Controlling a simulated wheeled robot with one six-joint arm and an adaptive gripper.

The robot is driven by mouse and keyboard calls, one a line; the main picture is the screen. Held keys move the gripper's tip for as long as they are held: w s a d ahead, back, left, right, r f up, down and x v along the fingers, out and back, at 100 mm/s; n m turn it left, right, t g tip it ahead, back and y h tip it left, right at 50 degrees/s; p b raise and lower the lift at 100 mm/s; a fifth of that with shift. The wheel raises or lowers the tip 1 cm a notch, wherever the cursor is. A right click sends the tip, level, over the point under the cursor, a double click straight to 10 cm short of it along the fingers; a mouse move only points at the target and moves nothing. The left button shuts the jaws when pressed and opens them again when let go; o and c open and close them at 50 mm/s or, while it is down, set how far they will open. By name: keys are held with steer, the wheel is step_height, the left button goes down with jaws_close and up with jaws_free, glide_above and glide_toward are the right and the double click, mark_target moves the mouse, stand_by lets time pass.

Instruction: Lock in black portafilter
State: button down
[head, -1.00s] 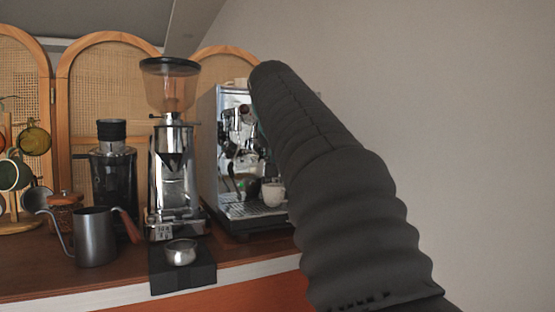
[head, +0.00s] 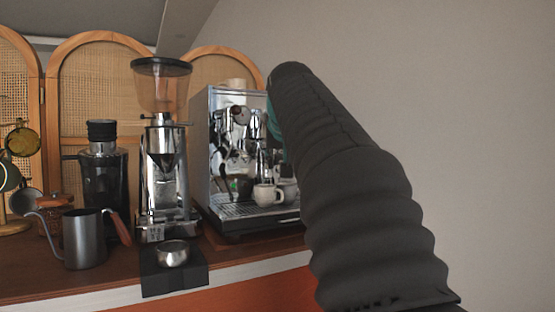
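The chrome espresso machine (head: 223,195) stands on the counter, its front partly covered by my dark sleeved arm. A white cup (head: 267,195) stands on its drip tray (head: 245,210). I cannot make out the black portafilter for certain; the area around the group head is small and partly covered. My gripper is hidden at the far end of my arm. A sliver of teal shows beside the arm near the machine, and I cannot tell what it belongs to.
A chrome grinder (head: 163,170) stands left of the machine. A black mat (head: 190,277) with a small silver cup (head: 173,253) lies at the counter's front edge. A black grinder (head: 103,180) and a grey kettle (head: 84,240) stand further left. The wall at right is bare.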

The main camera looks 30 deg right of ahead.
steer(key=shift+d, duration=0.1)
stand_by(0.3)
steer(key=shift+s+d+n+y, duration=0.25)
steer(key=shift+d+n+y, duration=0.25)
steer(key=shift+d+n, duration=0.1)
steer(key=shift+s+d+n+t+y, duration=0.15)
steer(key=shift+d+n+t+y, duration=0.15)
steer(key=shift+d+n+y, duration=0.4)
stand_by(0.4)
steer(key=shift+s+d+n+y, duration=0.1)
steer(key=shift+d+n+y, duration=0.4)
steer(key=shift+d+n, duration=0.15)
steer(key=shift+d+r, duration=0.1)
steer(key=shift+d+n+y, duration=0.65)
steer(key=shift+d+y, duration=0.05)
